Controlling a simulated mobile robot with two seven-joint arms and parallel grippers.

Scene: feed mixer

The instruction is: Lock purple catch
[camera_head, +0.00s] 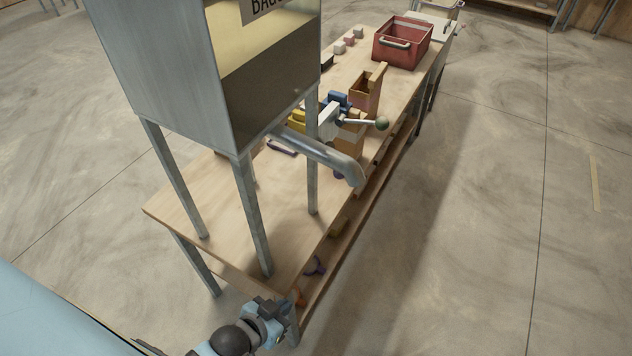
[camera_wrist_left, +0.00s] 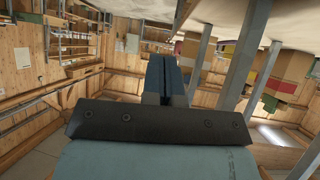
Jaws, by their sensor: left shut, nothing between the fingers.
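A small purple bar-like piece (camera_head: 282,147) lies on the workbench top behind the hopper's legs. I cannot tell which of these is the catch. My left gripper (camera_head: 275,309) is low at the near corner of the bench, apart from all three. In the left wrist view its fingers (camera_wrist_left: 163,80) are together and empty. My right gripper is not in view.
A metal hopper (camera_head: 165,65) stands on legs over the wooden bench (camera_head: 210,185), with a bent pipe (camera_head: 325,158). A ball-ended lever (camera_head: 381,123), open box (camera_head: 366,92) and red crate (camera_head: 400,45) are farther back. The floor at right is clear.

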